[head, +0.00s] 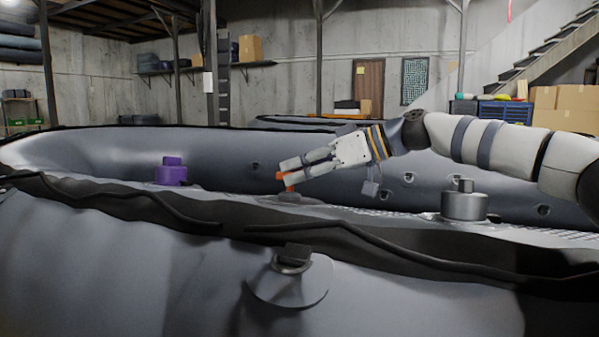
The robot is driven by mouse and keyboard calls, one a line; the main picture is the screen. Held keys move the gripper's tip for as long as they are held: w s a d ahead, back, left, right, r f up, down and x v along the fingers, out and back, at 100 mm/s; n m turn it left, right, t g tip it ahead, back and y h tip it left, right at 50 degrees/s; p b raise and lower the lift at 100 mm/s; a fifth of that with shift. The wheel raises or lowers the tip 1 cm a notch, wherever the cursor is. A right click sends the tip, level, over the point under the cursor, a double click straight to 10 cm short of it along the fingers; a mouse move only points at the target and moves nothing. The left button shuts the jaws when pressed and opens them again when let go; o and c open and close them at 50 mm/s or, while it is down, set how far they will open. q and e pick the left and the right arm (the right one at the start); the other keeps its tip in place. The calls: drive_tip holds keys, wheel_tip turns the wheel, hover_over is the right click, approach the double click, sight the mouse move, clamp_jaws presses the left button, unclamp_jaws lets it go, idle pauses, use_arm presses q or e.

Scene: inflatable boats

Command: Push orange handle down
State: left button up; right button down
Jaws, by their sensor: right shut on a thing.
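The orange handle (289,181) stands up on a dark base (290,197) inside the grey inflatable boat, near the middle of the head view. My right gripper (288,171) comes in from the right and is shut on the handle. Its white fingers point left and slightly down and hide part of the handle. The handle looks raised and tilted, but its exact angle is hard to tell behind the fingers. My left gripper is not in view.
The boat's grey tube (120,270) fills the foreground, with a round valve (290,280) on it. A metal cylinder (464,205) stands to the right, below my right arm. Cardboard boxes (570,108) are at the back right.

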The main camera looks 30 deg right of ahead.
drive_tip(key=c, duration=1.7)
unclamp_jaws()
drive_tip(key=shift+f, duration=0.5)
drive_tip(key=shift+o, duration=0.5)
drive_tip(key=shift+r, duration=0.15)
drive_tip(key=v, duration=1.2)
